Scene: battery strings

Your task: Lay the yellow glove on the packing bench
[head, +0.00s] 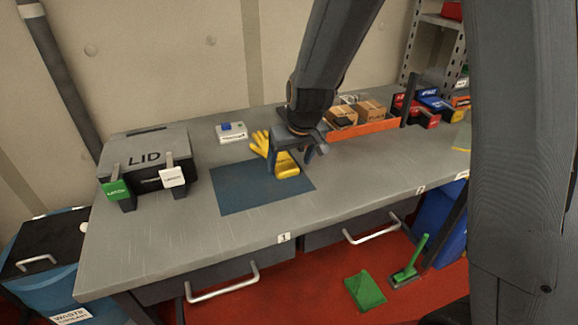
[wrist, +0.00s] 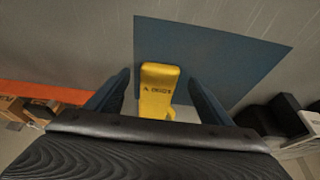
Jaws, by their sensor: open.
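The yellow glove (head: 287,170) lies on the packing bench (head: 345,195), its cuff on the far right part of a blue mat (head: 245,192) and its fingers pointing to the back left. My gripper (head: 291,163) is open and low over the glove, hiding its middle in the head view. In the wrist view the glove's cuff (wrist: 159,80), with dark print on it, lies between the two spread fingers of my gripper (wrist: 160,88), with a gap on each side.
A grey box marked LID (head: 146,150) stands at the bench's left end, and a small white device (head: 231,132) behind the mat. An orange-fronted tray of cartons (head: 362,129) stands right of my gripper. The bench's front middle is clear.

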